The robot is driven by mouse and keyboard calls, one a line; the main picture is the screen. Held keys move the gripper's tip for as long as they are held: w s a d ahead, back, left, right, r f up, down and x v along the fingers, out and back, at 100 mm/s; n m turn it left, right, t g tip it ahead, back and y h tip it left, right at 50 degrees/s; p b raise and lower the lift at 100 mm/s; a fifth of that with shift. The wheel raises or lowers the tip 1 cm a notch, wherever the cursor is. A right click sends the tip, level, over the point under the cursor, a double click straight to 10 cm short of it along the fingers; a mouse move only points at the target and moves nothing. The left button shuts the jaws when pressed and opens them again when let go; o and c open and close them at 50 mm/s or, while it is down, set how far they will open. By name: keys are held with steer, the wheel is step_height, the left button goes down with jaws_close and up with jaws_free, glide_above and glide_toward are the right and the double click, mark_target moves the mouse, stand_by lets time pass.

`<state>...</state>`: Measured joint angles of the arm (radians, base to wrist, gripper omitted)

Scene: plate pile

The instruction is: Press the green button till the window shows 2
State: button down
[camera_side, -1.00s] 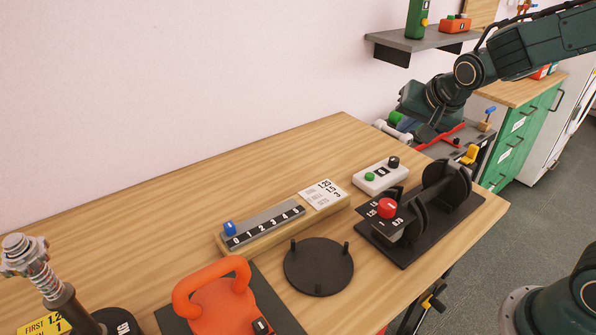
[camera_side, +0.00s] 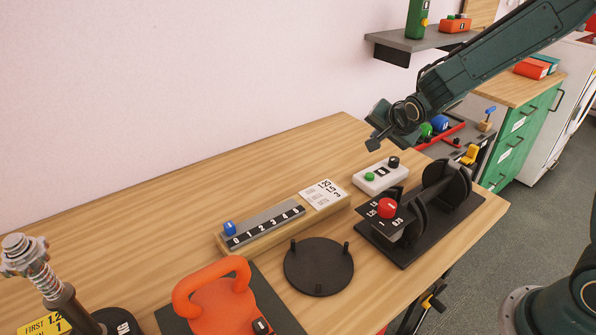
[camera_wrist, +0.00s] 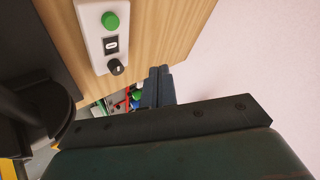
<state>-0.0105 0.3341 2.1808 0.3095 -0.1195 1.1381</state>
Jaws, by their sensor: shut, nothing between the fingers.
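The white box (camera_side: 388,182) lies on the table near its far right part. It bears a green button (camera_side: 369,176), a small dark window (camera_side: 381,172) and a black knob (camera_side: 393,162). In the wrist view the green button (camera_wrist: 110,21) is at the top, and the window (camera_wrist: 111,45) seems to show 0. My gripper (camera_side: 372,146) is shut and empty, above and behind the box, apart from the button. Its closed fingers also show in the wrist view (camera_wrist: 160,72), to the right of the box.
A black rack with discs (camera_side: 450,185) and a red knob (camera_side: 387,208) stand close in front of the box. A wooden slider board (camera_side: 283,215), a black round plate (camera_side: 318,266) and an orange kettlebell (camera_side: 215,300) lie to the left. The table behind the board is clear.

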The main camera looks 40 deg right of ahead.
mark_target(371, 178)
steer(key=shift+f, duration=0.1)
steer(key=shift+f, duration=4.3)
steer(key=shift+f, duration=0.9)
stand_by(0.5)
steer(key=shift+r, duration=0.9)
steer(key=shift+r, duration=0.1)
steer(key=shift+r, duration=2.45)
